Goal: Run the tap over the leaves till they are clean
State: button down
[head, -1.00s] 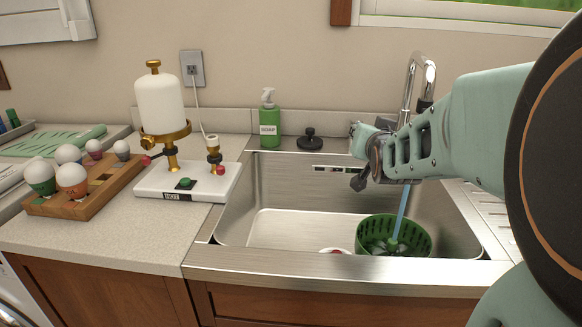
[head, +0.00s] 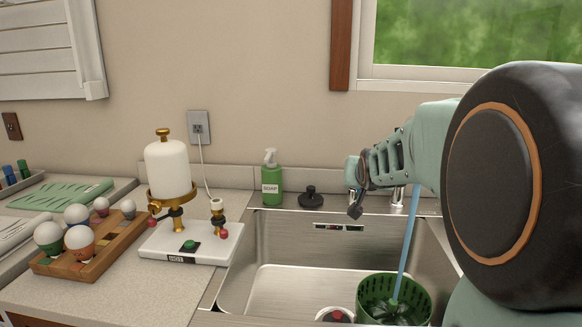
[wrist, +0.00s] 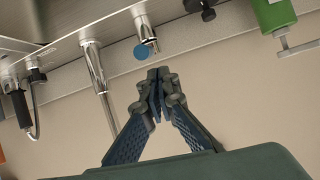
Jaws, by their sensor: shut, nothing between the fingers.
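A green colander (head: 366,302) stands in the steel sink (head: 300,290), cut off by the bottom edge of the head view. Dark leaf-like pieces show inside it, too small to judge for cleanness. A blue stream of water (head: 408,240) falls into it. My arm hides the tap's spout in the head view; its chrome post (wrist: 97,70) shows in the wrist view, beside a fitting with a blue disc (wrist: 142,51). My gripper (wrist: 158,76) is shut and empty, its tips apart from the post. In the head view my gripper (head: 356,208) is above the sink's back edge.
A green soap bottle (head: 271,184) and a black stopper (head: 311,198) stand behind the sink. A white hot-plate stand (head: 190,243) with a white vessel is on the left counter, beside a wooden tray (head: 95,262) of egg-like items. A small red-topped item (head: 335,315) lies by the colander.

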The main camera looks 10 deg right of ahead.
notch_tip(320, 180, up, 10)
jog(key=w+r+n+g+p, duration=0.1)
jog(key=w+n+g+p, duration=0.15)
jog(key=g+p, duration=0.7)
jog(key=w+d+f+t+p, duration=0.1)
jog(key=f, duration=0.2)
jog(key=w+f+p, duration=0.1)
jog(key=f, duration=0.3)
jog(key=w+d+f+t+p, duration=0.1)
jog(key=w+f, duration=0.1)
jog(key=f, duration=0.2)
jog(key=shift+d+f+m+t, duration=0.1)
jog(key=shift+d+m+t, duration=0.15)
jog(key=shift+d+t, duration=0.1)
jog(key=shift+s+d+f, duration=0.1)
jog(key=shift+s+f, duration=0.15)
jog(key=shift+f, duration=0.6)
